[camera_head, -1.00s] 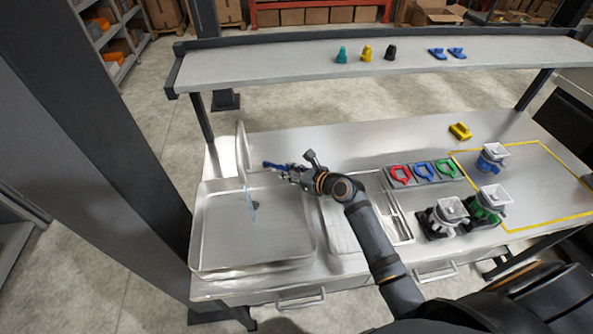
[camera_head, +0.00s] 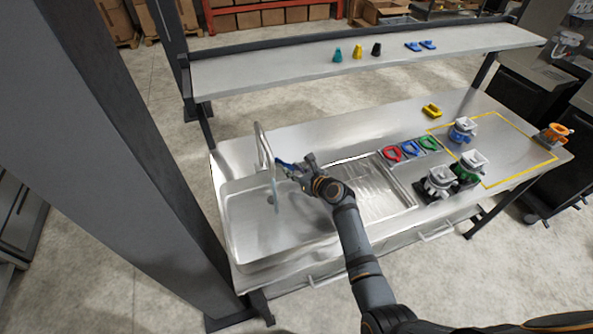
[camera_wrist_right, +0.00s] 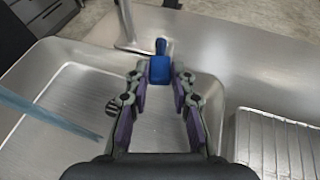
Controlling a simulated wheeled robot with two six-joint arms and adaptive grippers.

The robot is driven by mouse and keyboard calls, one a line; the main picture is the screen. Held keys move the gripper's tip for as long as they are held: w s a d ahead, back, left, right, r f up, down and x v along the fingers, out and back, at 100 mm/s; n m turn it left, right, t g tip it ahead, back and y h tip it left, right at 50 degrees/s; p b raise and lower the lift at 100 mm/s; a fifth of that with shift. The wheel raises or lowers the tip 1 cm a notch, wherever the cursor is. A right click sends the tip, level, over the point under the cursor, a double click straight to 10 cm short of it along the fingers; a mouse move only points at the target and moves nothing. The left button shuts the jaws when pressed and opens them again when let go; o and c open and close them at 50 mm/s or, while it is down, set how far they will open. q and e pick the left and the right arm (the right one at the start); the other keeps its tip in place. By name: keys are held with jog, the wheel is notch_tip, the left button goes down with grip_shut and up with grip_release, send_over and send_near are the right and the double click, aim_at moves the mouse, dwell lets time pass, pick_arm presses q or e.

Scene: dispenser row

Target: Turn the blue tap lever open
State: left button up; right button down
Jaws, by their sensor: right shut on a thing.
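The metal tap (camera_head: 264,148) rises as a tall curved spout behind the sink (camera_head: 232,256). A pale blue stream of water (camera_head: 275,194) runs from it into the sink; the stream also crosses the left of the right wrist view (camera_wrist_right: 48,114). The blue tap lever (camera_head: 284,164) is beside the tap's base. In the right wrist view the blue lever (camera_wrist_right: 160,69) lies between the fingertips. My right gripper (camera_wrist_right: 160,78) is shut on it, partly hiding it in the head view. My left gripper is not in view.
A ridged drainboard (camera_head: 378,192) lies right of the sink. Red, blue and green ring-shaped pieces (camera_head: 410,149) stand beyond it, with dispensers (camera_head: 440,181) further right. A shelf (camera_head: 300,72) with small coloured parts spans the back. A dark post (camera_head: 110,150) stands at left.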

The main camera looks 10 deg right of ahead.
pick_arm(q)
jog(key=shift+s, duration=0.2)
pick_arm(e)
jog(key=shift+r, duration=0.1)
jog(key=c, duration=1.2)
grip_release()
jog(key=shift+w, duration=0.1)
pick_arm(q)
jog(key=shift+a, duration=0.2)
pick_arm(e)
jog(key=shift+o, duration=0.4)
jog(key=shift+d, duration=0.1)
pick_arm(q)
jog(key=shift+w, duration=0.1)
pick_arm(e)
jog(key=v, duration=1.2)
jog(key=shift+f, duration=0.2)
